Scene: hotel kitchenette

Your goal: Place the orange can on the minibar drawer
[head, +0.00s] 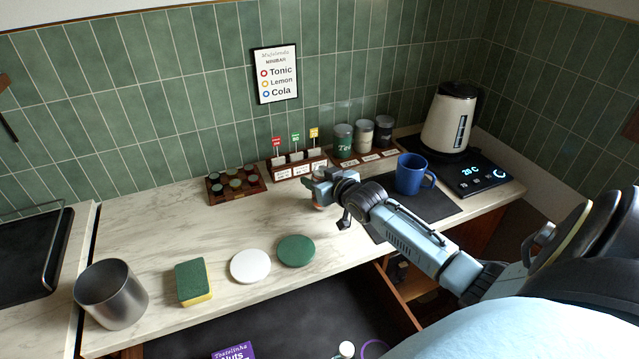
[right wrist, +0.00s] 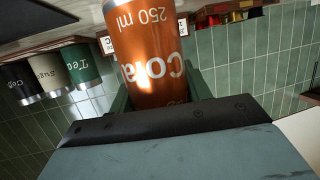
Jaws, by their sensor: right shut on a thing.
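My right gripper (head: 322,188) is above the countertop near its back, beside the small card holders. In the right wrist view it is shut on the orange can (right wrist: 150,45), whose label reads "Cola" and "250 ml". That view is upside down, and the can's far end is cut off by its edge. In the head view the can is mostly or wholly hidden by the gripper. The minibar drawer (head: 290,312) is open below the counter's front edge, with a dark floor. My left gripper is not in view.
The drawer holds a purple nuts box (head: 235,351) and a white-capped item (head: 346,349). On the counter are a metal cup (head: 110,294), a sponge (head: 193,282), white (head: 250,266) and green (head: 296,251) discs, a blue mug (head: 411,174) and a kettle (head: 450,120).

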